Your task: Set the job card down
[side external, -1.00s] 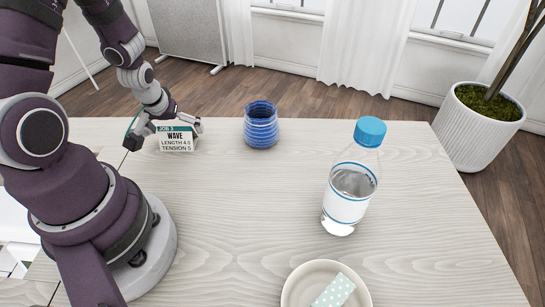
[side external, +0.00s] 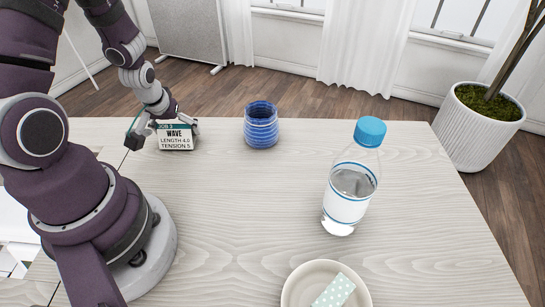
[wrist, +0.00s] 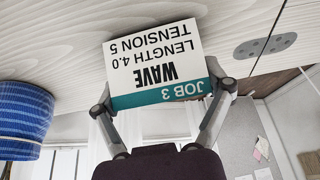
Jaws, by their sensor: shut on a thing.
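The job card (side external: 177,140) is a white card with a teal top band, reading JOB 3, WAVE, LENGTH 4.0, TENSION 5. It is at the far left of the table (side external: 240,200) in the side view, standing with its face toward that camera. My gripper (side external: 166,133) is around the card's two side edges and shut on it. In the wrist view the card (wrist: 158,60) appears upside down between both fingers. Its lower edge is at or very near the tabletop; I cannot tell whether it touches.
A blue ribbed cup (side external: 261,126) stands right of the card. A clear bottle with a blue cap (side external: 350,185) stands farther right. A plate (side external: 297,290) with a dotted green item (side external: 335,291) is at the front. The middle of the table is clear.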

